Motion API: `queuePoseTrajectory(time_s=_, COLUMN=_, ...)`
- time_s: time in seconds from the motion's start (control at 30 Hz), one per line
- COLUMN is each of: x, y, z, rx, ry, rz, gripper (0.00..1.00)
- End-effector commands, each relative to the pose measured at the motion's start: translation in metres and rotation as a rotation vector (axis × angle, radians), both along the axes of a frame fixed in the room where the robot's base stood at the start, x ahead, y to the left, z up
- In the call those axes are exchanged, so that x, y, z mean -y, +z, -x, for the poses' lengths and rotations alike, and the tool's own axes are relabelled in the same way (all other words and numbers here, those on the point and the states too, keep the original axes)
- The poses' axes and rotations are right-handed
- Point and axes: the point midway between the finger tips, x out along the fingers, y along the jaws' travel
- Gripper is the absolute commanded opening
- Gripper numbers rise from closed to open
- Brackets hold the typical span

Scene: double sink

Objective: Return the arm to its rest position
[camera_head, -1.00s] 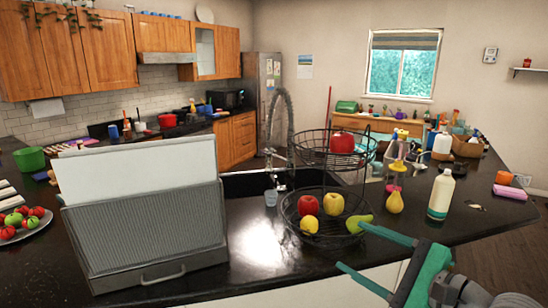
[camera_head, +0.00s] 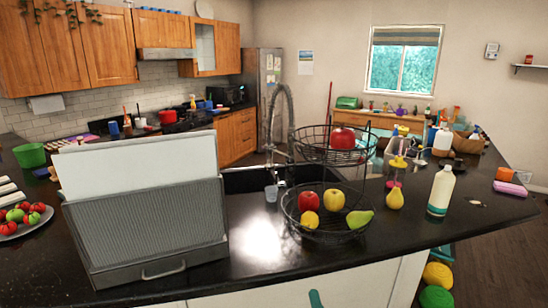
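Only a small teal tip of my gripper (camera_head: 315,299) shows at the bottom edge, low in front of the white cabinet front. The rest of my gripper and arm is out of the picture. Nothing is seen held, and I cannot tell whether the fingers are apart or together. The tip is below the counter edge and apart from the two-tier wire basket (camera_head: 327,240). The lower tier holds a red apple (camera_head: 308,200), a yellow apple (camera_head: 334,199), a lemon (camera_head: 310,220) and a green pear (camera_head: 359,220).
A grey rack (camera_head: 147,235) with a white board stands at the left of the black counter (camera_head: 255,270). A white bottle (camera_head: 441,191) and a yellow pear (camera_head: 395,197) stand right of the basket. Yellow and green round things (camera_head: 437,275) show low at the right.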

Motion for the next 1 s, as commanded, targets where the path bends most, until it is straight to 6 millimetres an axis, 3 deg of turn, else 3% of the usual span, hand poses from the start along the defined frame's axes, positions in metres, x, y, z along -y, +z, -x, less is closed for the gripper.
queuePoseTrajectory(time_s=0.03, x=-0.009, y=-0.018, z=0.01, rx=-0.019, ry=-0.025, rz=0.032, gripper=0.65)
queuePoseTrajectory(time_s=0.2, x=-0.028, y=-0.066, z=0.046, rx=-0.079, ry=-0.115, rz=0.199, gripper=0.65)
queuePoseTrajectory(time_s=0.5, x=-0.056, y=-0.135, z=0.133, rx=-0.206, ry=-0.203, rz=0.585, gripper=0.65)
queuePoseTrajectory(time_s=0.8, x=-0.074, y=-0.17, z=0.234, rx=-0.29, ry=-0.184, rz=1.069, gripper=0.65)
queuePoseTrajectory(time_s=1.0, x=-0.081, y=-0.172, z=0.299, rx=-0.283, ry=-0.113, rz=1.431, gripper=0.65)
